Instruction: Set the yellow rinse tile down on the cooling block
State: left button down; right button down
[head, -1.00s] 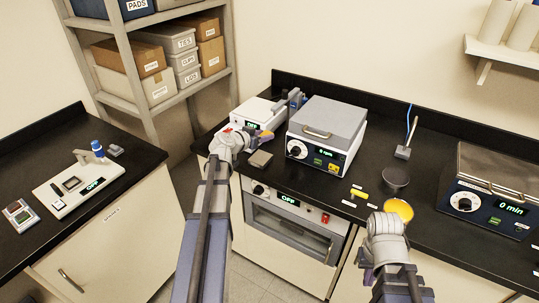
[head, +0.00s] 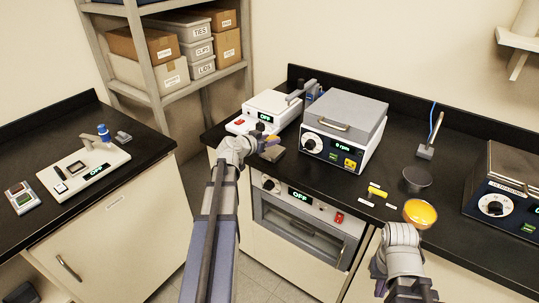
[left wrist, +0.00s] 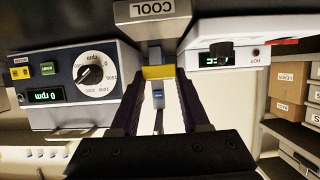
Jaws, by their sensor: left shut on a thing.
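The yellow rinse tile (left wrist: 158,72) is held between the dark fingers of my left gripper (left wrist: 158,85) in the left wrist view. In the head view only a small yellow bit of it shows at my left gripper (head: 271,145). The grey cooling block (left wrist: 155,12), labelled COOL, is at the top of the left wrist view, just beyond the tile. In the head view the block (head: 278,154) lies on the bench beside my left fingertips, partly covered by them. Whether tile and block touch, I cannot tell. My right gripper (head: 379,285) is low at the front; its fingers are mostly hidden.
The rpm device (head: 345,125) stands right of the block. A white device (head: 270,112) stands behind it. A yellow T-shaped piece (head: 376,191), a yellow bowl (head: 420,213) and a dark dish (head: 416,178) are farther right. The bench's front edge is close to the block.

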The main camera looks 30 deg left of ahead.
aim_at(269, 153)
pick_arm(q)
jog(key=shift+f+b, duration=1.75)
jog(key=shift+f, duration=0.05)
jog(key=shift+f, duration=0.1)
jog(key=shift+f, duration=0.15)
jog(key=shift+c, duration=1.9)
grip_release()
jog(key=shift+r, duration=0.3)
jog(key=p+v, duration=0.4)
jog(key=v, duration=0.8)
jog(key=shift+p, duration=0.3)
jog(key=shift+f, duration=0.1)
